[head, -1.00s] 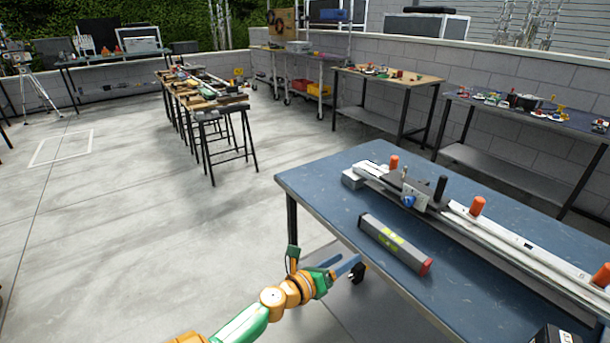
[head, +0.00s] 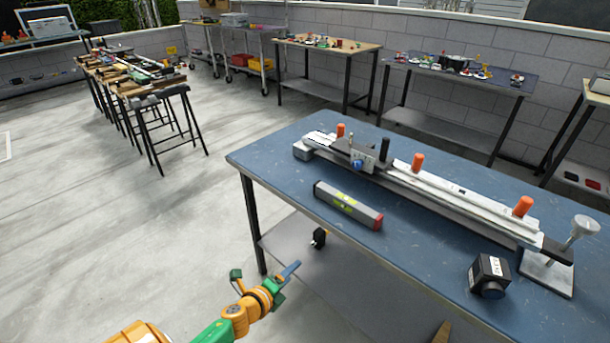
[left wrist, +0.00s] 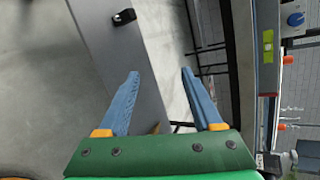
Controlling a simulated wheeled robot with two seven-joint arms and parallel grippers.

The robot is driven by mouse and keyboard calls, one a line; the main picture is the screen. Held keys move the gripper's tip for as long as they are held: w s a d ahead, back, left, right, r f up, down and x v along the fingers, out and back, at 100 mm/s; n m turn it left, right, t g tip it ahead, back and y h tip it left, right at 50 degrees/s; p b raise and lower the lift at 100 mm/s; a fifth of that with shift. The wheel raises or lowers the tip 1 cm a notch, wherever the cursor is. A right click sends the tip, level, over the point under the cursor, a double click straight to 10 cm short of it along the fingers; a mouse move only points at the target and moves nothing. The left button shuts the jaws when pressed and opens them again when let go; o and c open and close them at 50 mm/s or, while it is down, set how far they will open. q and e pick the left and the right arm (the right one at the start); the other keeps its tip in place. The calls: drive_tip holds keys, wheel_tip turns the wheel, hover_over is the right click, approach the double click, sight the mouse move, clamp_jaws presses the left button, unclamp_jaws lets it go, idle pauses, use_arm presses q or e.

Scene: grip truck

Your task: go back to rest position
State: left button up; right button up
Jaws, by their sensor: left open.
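My left gripper (head: 288,273) is in the lower left of the head view, beside the blue table's left front leg and below the tabletop. In the left wrist view, its two blue fingers (left wrist: 160,75) are spread apart with nothing between them. The fingers touch no object. My right gripper does not show in either view.
A blue table (head: 262,155) carries a grey level-like bar (head: 348,205), a long rail with orange knobs (head: 450,190) and a black box (head: 490,275). A small black object (head: 319,238) lies on its lower shelf. Open concrete floor (head: 90,240) spreads left.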

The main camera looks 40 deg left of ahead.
use_arm(q)
drive_tip(key=s+d+f+n+g+p, duration=0.2)
drive_tip(key=s+d+f+n+g, duration=0.3)
drive_tip(key=s+f+n, duration=0.45)
drive_tip(key=s+d+f+n+g, duration=0.2)
drive_tip(key=s+d, duration=0.1)
drive_tip(key=s, duration=0.4)
drive_tip(key=s+d+f+n+g+h+p, duration=0.1)
drive_tip(key=s+d+f+n+g, duration=0.1)
drive_tip(key=s, duration=0.5)
drive_tip(key=s+d+f+n+g, duration=0.2)
drive_tip(key=s+d+f+n, duration=0.2)
drive_tip(key=s, duration=0.3)
drive_tip(key=shift+s+f+g+h+p, duration=0.15)
drive_tip(key=shift+s+g+h+p, duration=0.15)
drive_tip(key=shift+s+h+p, duration=0.1)
drive_tip(key=shift+w, duration=0.1)
